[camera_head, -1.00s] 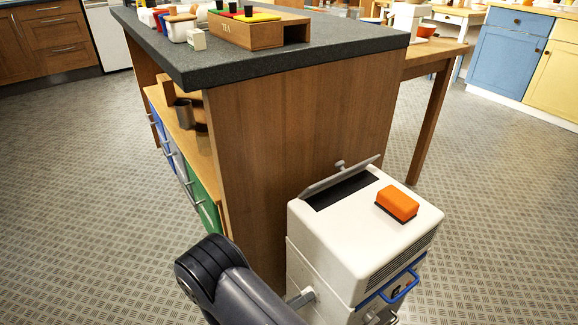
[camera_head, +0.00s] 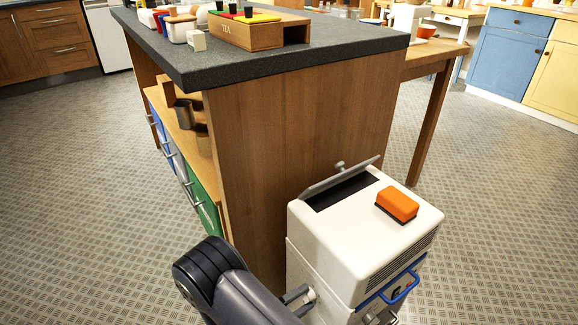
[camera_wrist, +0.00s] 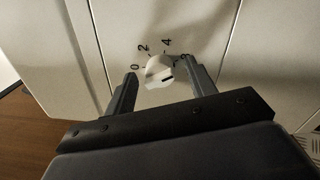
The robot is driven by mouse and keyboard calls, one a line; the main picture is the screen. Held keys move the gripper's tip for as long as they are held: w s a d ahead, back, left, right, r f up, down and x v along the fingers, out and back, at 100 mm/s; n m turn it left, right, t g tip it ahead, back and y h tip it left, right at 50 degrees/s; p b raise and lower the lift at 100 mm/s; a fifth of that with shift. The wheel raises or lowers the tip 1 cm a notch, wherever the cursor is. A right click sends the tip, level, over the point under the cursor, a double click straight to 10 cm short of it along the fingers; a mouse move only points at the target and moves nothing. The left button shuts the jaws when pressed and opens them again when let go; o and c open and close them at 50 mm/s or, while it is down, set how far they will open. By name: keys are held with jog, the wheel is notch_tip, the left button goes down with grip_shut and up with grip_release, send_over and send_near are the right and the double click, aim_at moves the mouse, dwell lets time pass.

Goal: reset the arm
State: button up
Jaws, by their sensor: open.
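My gripper (camera_wrist: 160,74) is open in the wrist view, with one finger on each side of a white knob (camera_wrist: 159,70). The knob has a dark mark and sits on a pale panel, with the numerals 0, 2 and 4 around it and another partly hidden. Whether the fingers touch the knob I cannot tell. In the head view my gripper (camera_head: 298,300) is at the left side of a white box-shaped machine (camera_head: 350,235), and my dark arm comes in from the bottom.
An orange sponge-like block (camera_head: 397,204) lies on the machine's top, beside a raised grey flap (camera_head: 340,178). A wooden island (camera_head: 300,140) with a dark worktop (camera_head: 300,55) stands close behind. Patterned floor (camera_head: 90,200) is clear at left and right.

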jog(key=shift+r+n+y+p, duration=0.1)
jog(key=shift+n+y+p, duration=0.3)
jog(key=shift+n, duration=2.3)
jog(key=shift+n+y+p, duration=0.1)
jog(key=shift+n+p, duration=0.6)
jog(key=shift+n, duration=2)
